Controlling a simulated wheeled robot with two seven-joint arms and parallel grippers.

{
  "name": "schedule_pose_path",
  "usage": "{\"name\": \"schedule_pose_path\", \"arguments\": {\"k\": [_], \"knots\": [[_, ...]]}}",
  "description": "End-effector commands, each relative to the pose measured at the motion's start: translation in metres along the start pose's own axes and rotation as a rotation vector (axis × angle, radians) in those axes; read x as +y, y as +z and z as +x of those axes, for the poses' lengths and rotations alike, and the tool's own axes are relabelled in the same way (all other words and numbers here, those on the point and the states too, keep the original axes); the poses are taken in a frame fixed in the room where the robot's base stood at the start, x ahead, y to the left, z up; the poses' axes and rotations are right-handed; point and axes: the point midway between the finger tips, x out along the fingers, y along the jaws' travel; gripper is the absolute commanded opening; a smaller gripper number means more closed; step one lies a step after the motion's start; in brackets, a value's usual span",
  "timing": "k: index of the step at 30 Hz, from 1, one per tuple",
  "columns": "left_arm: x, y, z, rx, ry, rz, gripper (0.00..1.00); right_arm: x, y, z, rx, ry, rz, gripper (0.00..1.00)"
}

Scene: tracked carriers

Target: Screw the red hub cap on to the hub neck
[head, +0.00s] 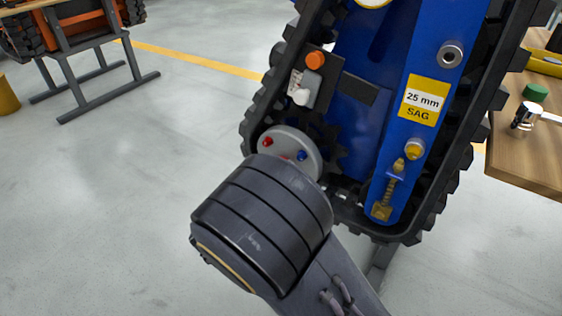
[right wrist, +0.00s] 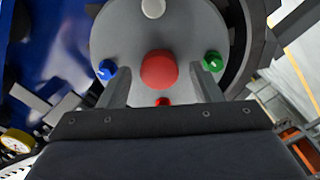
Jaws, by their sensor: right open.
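The red hub cap (right wrist: 158,70) shows in the right wrist view at the centre of a grey round hub face (right wrist: 125,30). The cap hides the hub neck, so I cannot tell how far it is seated. My right gripper (right wrist: 160,84) is open, with one finger on each side of the cap and a gap on both sides. In the head view the hub face (head: 309,146) shows only in part; my right forearm and wrist cover its lower part and hide the gripper's fingers. My left gripper is not in view.
Small blue (right wrist: 107,69), green (right wrist: 213,61) and red pieces ring the cap. A black track (head: 259,118) surrounds the blue carrier frame (head: 345,135). A control box with an orange button (head: 315,60) sits above the hub. A wooden table (head: 530,158) stands right; open floor lies left.

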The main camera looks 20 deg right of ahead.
Motion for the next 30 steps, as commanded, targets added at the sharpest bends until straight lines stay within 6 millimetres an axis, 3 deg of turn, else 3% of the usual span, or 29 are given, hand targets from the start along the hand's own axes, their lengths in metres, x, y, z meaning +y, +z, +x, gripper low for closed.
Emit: {"name": "schedule_pose_path", "arguments": {"k": [1,6,14,18,24,30], "knots": [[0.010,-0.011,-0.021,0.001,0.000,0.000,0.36,0.009,-0.009,0.001,0.000,0.002,-0.122,0.58],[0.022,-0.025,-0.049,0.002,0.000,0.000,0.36,0.008,-0.007,0.001,-0.001,0.002,-0.498,0.58],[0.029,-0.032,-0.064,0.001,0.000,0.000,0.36,0.005,-0.004,0.000,-0.001,0.001,-0.737,0.58],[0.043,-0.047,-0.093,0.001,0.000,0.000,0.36,0.009,-0.008,0.000,-0.001,0.001,-1.031,0.58],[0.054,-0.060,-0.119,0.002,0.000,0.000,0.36,0.006,-0.005,0.000,0.000,0.001,-1.413,0.58],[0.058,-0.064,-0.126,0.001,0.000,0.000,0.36,0.004,-0.003,0.000,0.000,0.000,-1.557,0.58]]}}
